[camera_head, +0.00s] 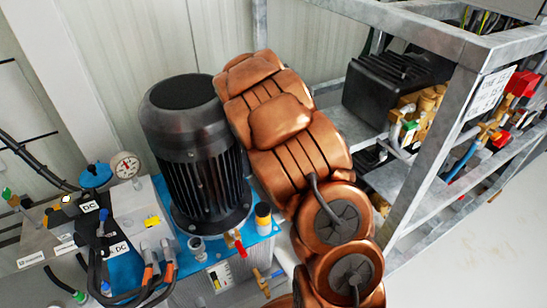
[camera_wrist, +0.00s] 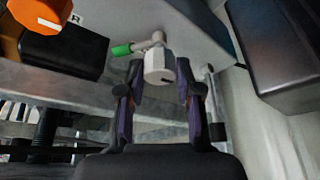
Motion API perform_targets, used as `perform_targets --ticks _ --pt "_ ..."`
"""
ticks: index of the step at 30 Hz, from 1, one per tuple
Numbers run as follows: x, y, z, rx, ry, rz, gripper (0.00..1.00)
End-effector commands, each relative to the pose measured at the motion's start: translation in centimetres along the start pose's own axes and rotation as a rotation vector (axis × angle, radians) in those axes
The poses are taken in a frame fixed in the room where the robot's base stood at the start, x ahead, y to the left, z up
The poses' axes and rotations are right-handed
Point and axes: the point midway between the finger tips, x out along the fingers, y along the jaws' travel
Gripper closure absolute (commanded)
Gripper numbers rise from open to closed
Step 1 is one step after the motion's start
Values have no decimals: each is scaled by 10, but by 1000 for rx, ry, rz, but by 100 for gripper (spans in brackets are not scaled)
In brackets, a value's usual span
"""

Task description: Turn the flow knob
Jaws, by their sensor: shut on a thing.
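In the wrist view, a small white cylindrical knob (camera_wrist: 157,66), apparently the flow knob, projects from the underside of a grey panel. A bright green piece (camera_wrist: 122,50) sticks out to its left on a pale fitting. My gripper (camera_wrist: 160,78) has one dark finger on each side of the knob and is shut on it. The exact contact of the fingertips is hard to make out. In the head view my copper-coloured arm reaches toward the back, and it hides my gripper and the knob.
In the wrist view an orange part (camera_wrist: 38,12) and a dark box (camera_wrist: 285,60) flank the knob. In the head view a black motor (camera_head: 195,150) stands left of my arm, beside a gauge (camera_head: 125,165). A grey metal frame (camera_head: 425,160) stands at right.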

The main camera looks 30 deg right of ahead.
Motion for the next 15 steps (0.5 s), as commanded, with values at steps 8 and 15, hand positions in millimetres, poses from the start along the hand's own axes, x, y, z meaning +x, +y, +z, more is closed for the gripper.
perform_targets --ticks 8,15 --pt "0 0 -1 11 1 5 100" --pt "0 0 -1 10 2 4 61"
